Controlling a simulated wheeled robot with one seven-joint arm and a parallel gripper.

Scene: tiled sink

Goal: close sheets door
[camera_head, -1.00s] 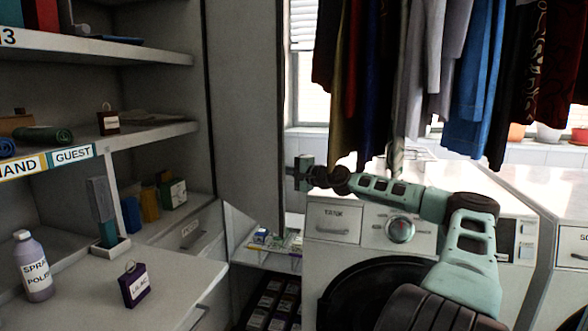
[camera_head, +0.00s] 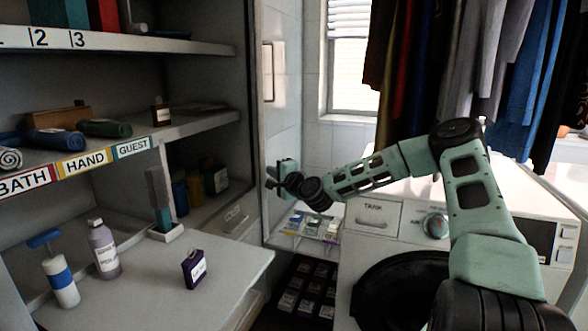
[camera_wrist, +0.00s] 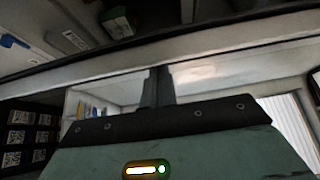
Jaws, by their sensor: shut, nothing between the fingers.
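A tall, narrow grey upright strip with a dark edge (camera_head: 255,120) stands at the right side of the open shelf cabinet. It looks like the door seen nearly edge-on, but I cannot be sure. My gripper (camera_head: 271,184) is just right of this strip, in front of the pale tiled wall. It is shut and empty. In the wrist view the closed fingers (camera_wrist: 157,86) point at a long pale band crossing the picture. I cannot tell whether that band is door or cabinet, or whether the fingertips touch it.
The cabinet shelves (camera_head: 110,150) hold rolled towels. A white washer (camera_head: 375,218) is below my arm, with hanging clothes (camera_head: 460,70) above.

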